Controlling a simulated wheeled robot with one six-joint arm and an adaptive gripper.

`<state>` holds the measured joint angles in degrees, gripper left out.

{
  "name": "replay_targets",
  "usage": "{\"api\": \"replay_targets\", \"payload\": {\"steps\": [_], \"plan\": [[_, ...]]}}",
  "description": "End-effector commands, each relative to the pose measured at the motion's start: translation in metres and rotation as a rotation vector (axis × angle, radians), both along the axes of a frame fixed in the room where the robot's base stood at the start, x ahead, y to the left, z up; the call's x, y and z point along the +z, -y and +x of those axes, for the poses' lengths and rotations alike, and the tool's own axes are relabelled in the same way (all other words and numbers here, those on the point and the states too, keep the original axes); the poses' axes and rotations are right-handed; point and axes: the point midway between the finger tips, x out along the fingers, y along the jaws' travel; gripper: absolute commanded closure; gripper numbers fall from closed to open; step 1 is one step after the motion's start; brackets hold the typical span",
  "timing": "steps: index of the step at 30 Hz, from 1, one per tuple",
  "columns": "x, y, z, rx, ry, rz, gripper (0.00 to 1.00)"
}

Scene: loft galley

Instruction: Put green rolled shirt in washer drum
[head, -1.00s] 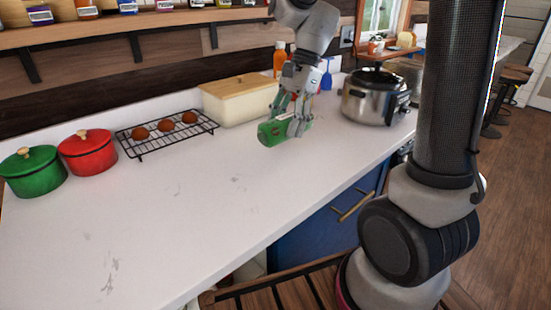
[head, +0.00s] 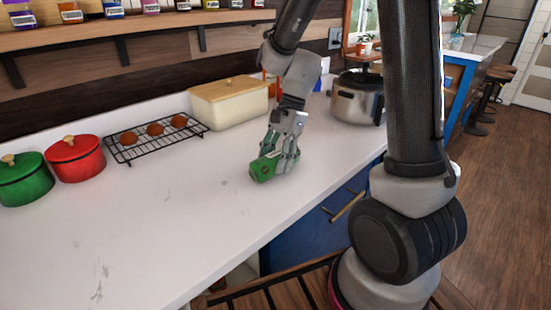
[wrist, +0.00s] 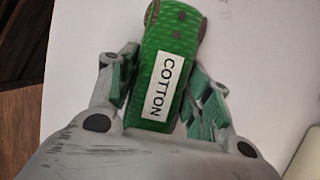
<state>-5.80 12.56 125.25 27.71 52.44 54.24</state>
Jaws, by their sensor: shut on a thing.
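The green rolled shirt (head: 262,168) is in my gripper (head: 277,160), over the white counter near its front edge in the head view. In the wrist view the green roll (wrist: 178,45) bears a white label reading "COTTON" and lies between the two fingers of my gripper (wrist: 160,85). The fingers are closed on its sides. I cannot tell for sure whether the roll touches the counter. The washer drum is not in view.
On the white counter (head: 150,235) stand a green pot (head: 25,180), a red pot (head: 76,160), a black rack (head: 127,152) with brown round items, a cream bread box (head: 230,104) and a steel cooker (head: 357,100). The front left counter is clear.

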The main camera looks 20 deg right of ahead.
Motion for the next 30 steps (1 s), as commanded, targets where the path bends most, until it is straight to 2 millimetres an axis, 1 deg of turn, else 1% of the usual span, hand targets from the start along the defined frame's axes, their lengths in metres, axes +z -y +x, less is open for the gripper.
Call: {"api": "replay_targets", "payload": {"steps": [2,3,5,6,15,19,23,27,30], "plan": [[-0.003,0.000,0.000,0.000,-0.001,0.000,0.82],[-0.002,0.000,0.000,0.000,0.000,0.000,0.43],[-0.002,0.000,0.000,0.000,0.000,0.000,0.32],[-0.002,0.000,0.000,0.000,0.000,0.000,0.29],[-0.001,0.000,0.000,0.000,0.000,0.000,0.29],[0.008,0.003,0.002,0.000,0.003,0.000,0.29],[0.031,0.011,0.006,-0.001,0.005,0.001,0.29],[0.061,0.023,0.011,-0.001,0.006,0.000,0.29],[0.081,0.031,0.014,-0.001,0.005,0.000,0.29]]}}
